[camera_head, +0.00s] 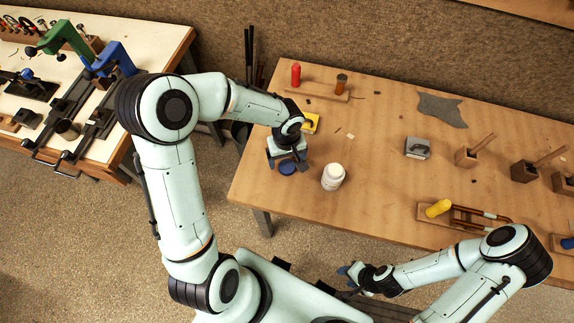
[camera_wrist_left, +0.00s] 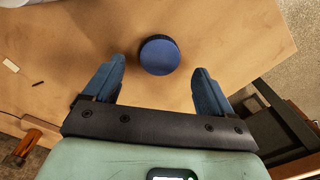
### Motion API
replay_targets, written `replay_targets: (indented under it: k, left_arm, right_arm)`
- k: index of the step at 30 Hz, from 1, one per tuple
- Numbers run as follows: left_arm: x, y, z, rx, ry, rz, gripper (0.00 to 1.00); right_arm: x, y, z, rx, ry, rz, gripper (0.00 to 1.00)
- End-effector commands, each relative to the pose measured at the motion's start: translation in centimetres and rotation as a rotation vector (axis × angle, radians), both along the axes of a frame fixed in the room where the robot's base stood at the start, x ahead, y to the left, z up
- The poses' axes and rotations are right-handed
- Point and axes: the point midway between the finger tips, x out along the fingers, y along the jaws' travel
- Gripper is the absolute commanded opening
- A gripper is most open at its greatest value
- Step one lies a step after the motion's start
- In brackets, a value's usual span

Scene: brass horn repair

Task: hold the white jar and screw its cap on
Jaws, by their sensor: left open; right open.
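The white jar (camera_head: 333,177) stands upright on the wooden table, near its front left part. A round blue cap (camera_head: 288,168) lies flat on the table to the left of the jar. My left gripper (camera_head: 287,160) is open and empty, just above and behind the cap. My right gripper (camera_head: 350,272) is open, low in front of the table's front edge, away from the jar and cap.
A yellow object (camera_head: 311,122) lies behind my left gripper. A wooden block (camera_head: 318,89) with a red-handled tool stands at the back. A grey block (camera_head: 418,148), wooden holders and a yellow-handled tool (camera_head: 438,208) are to the right. The table around the jar is clear.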

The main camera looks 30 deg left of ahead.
Motion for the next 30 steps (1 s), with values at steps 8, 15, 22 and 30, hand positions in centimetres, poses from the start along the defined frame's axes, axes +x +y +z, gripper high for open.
replay_targets:
  k: [8, 15, 22, 30]
  left_arm:
    - [-0.1, -0.2, -3.3, -0.001, 0.001, 0.0, 0.85]
    - [-0.1, -0.1, -3.3, 0.001, -0.001, 0.0, 0.85]
    - [-0.1, -0.1, -3.3, 0.001, -0.001, 0.001, 0.46]
    - [-0.1, -0.1, -3.3, 0.001, -0.001, 0.001, 0.26]
  right_arm:
    - [-0.1, 0.0, -0.1, 0.0, 0.001, 0.0, 0.43]
    - [0.0, 0.0, -0.1, 0.0, 0.0, 0.0, 0.43]
    - [0.0, 0.0, -0.1, 0.0, 0.0, 0.0, 0.43]
    - [0.0, 0.0, -0.1, 0.0, 0.0, 0.0, 0.43]
